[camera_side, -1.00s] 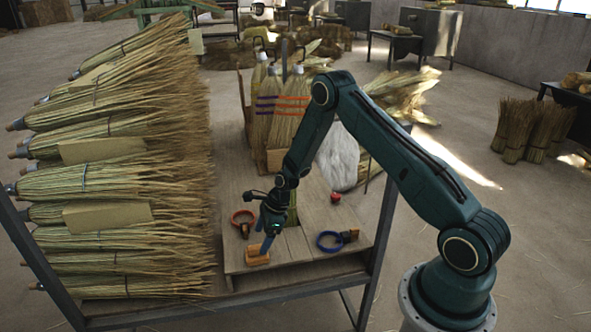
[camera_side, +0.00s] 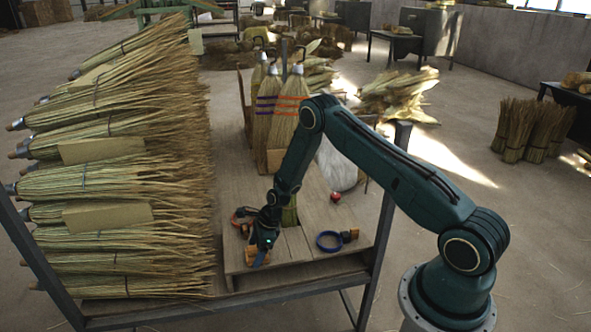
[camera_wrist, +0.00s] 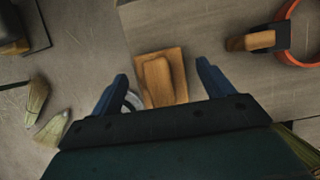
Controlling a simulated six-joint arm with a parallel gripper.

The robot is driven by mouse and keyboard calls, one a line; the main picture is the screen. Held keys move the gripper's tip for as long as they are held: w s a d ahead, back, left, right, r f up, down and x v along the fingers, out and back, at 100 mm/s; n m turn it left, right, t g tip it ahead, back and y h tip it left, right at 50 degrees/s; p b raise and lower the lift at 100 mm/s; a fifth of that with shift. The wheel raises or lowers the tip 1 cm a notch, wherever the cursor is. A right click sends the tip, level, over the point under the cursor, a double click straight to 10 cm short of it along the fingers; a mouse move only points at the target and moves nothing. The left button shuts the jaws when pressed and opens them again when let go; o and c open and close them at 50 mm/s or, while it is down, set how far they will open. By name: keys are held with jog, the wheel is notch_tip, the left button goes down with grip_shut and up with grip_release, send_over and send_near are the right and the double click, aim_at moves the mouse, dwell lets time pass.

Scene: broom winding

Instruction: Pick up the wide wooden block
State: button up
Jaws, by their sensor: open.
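The wide wooden block (camera_wrist: 160,80) is a light orange-brown piece with a raised grip on top. In the wrist view it lies flat near the table's edge, between the two blue fingers of my gripper (camera_wrist: 165,88). The fingers are apart, one on each side of it, and no contact shows. In the side view my gripper (camera_side: 259,257) is low over the block (camera_side: 250,259), which is partly hidden behind the fingers.
An orange ring tool with a wooden handle (camera_wrist: 250,41) lies close by on the table. A blue ring tool (camera_side: 329,241) and a small red object (camera_side: 335,197) lie to the right. Stacked brooms (camera_side: 110,180) fill the left side. Upright brooms (camera_side: 284,120) stand behind.

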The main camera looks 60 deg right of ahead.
aim_at(254, 247)
jog(key=shift+w+a+f, duration=0.15)
jog(key=shift+f, duration=0.35)
jog(key=c, duration=1.1)
jog(key=shift+r, duration=0.2)
jog(key=shift+c, duration=0.2)
notch_tip(254, 247, up, 20)
jog(key=shift+f, duration=0.15)
dwell(0.3)
